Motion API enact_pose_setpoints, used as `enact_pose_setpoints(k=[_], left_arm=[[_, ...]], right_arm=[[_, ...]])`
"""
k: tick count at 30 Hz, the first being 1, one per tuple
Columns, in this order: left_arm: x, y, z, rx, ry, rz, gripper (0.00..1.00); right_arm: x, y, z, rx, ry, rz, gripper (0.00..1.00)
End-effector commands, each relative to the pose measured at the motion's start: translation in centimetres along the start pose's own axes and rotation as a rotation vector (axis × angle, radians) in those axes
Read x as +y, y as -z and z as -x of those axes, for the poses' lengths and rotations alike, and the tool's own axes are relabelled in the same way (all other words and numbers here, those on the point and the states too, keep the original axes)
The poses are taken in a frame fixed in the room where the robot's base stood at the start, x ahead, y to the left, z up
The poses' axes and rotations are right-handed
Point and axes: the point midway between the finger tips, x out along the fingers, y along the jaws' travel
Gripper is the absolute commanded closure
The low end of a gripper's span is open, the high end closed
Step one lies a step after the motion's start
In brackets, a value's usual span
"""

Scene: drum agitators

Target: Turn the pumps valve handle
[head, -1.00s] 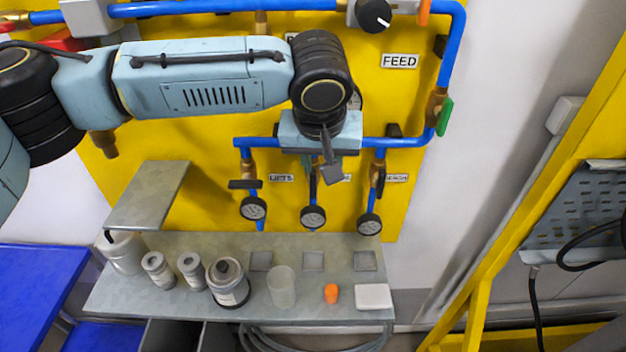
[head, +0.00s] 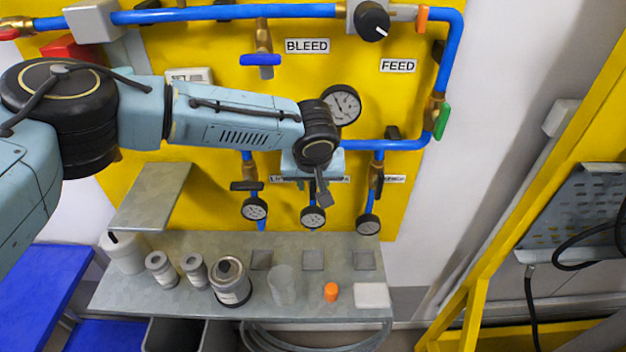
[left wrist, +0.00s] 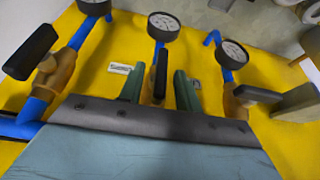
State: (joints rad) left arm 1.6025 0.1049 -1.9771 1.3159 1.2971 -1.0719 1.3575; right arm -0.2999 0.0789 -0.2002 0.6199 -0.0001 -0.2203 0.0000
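My left gripper (head: 324,190) is at the middle of three valves on the yellow panel's lower blue pipe. In the left wrist view my left gripper (left wrist: 161,88) has its two green fingers apart. The black pumps valve handle (left wrist: 161,72) stands between them, with a gap visible on each side, so the gripper is open around it. In the head view that handle is hidden behind my gripper, and its label is mostly covered. A gauge (head: 313,217) hangs below this valve. My right gripper is not in view.
Similar black-handled valves stand to the left (head: 246,186) and right (head: 376,180). A larger gauge (head: 342,105) sits just above my gripper. A grey shelf (head: 150,195) juts out at left. The bench (head: 330,308) below holds several jars and cups.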

Motion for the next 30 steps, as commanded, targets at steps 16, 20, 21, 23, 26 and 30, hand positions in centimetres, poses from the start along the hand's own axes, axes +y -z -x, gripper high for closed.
enact_pose_setpoints(k=[16, 20, 21, 23, 26, 30], left_arm=[[0.0, -0.01, -0.55, 0.0, -0.001, -0.001, 0.9], [-0.01, 0.0, -0.54, 0.0, 0.0, 0.0, 1.0], [-0.01, 0.0, -0.54, 0.0, 0.0, 0.0, 1.0], [-0.01, 0.0, -0.53, 0.0, 0.0, 0.0, 1.0], [0.0, 0.0, -0.5, 0.0, 0.003, -0.002, 1.0], [0.05, -0.06, -0.46, -0.003, 0.018, -0.007, 1.0]], right_arm=[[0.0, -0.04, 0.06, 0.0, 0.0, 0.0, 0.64], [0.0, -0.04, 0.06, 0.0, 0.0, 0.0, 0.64], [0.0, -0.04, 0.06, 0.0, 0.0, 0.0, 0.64], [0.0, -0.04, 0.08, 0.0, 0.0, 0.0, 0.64], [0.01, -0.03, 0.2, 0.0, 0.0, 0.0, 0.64], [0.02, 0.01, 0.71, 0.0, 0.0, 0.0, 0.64]])
